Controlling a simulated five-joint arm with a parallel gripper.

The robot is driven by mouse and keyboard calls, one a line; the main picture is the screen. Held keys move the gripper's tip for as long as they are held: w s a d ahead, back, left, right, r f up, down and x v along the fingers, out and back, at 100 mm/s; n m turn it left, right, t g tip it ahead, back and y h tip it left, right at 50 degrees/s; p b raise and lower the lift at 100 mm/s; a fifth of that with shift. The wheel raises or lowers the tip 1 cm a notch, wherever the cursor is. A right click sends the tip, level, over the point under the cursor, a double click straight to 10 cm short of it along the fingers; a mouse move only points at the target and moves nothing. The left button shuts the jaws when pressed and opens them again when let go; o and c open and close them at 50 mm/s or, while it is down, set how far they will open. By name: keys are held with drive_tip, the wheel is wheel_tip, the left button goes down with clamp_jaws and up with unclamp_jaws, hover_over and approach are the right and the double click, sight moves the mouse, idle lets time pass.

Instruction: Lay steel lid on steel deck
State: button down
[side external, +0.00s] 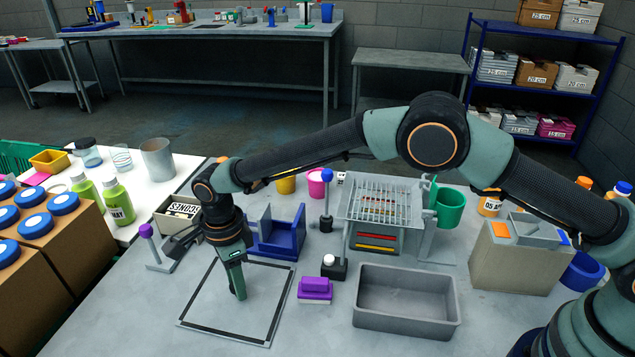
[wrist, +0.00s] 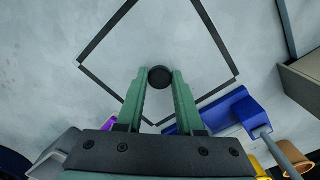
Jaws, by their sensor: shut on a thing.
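My gripper (side external: 240,292) points down over a flat square (side external: 215,300) with a dark outline on the grey deck (side external: 140,330). In the wrist view, the green fingers (wrist: 160,78) are shut on a dark round knob (wrist: 160,77), near the middle of the square (wrist: 175,35). The outline is fully around the fingertips. The steel lid cannot be clearly told from the grey surface. I cannot tell whether the knob belongs to a lid, or whether the square is a separate plate or a marking.
A blue holder (side external: 283,238) stands just behind the square. A purple block (side external: 315,289) and a grey bin (side external: 407,309) are to its right. A purple-topped stand (side external: 147,232) and a labelled box (side external: 172,216) are to its left. The deck front is clear.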

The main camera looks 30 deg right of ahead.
drive_tip(key=shift+f, duration=0.1)
drive_tip(key=c, duration=0.5)
unclamp_jaws()
drive_tip(key=shift+c, duration=0.2)
wheel_tip(320, 180, up, 11)
drive_tip(key=d+r+n+t, duration=0.1)
drive_tip(key=d+r+n, duration=0.3)
drive_tip(key=d+r, duration=0.5)
drive_tip(key=s+d+r+n+t, duration=0.25)
drive_tip(key=s+d+n, duration=0.25)
drive_tip(key=d, duration=0.4)
drive_tip(key=s+d+r+n+t, duration=0.1)
drive_tip(key=s+d+r+n, duration=0.3)
drive_tip(key=d, duration=0.5)
drive_tip(key=s+d+f+n+t, duration=0.1)
drive_tip(key=s+d+f+n, duration=0.2)
drive_tip(key=s+d+n, duration=0.2)
drive_tip(key=shift+s+d, duration=0.6)
drive_tip(key=shift+s, duration=0.45)
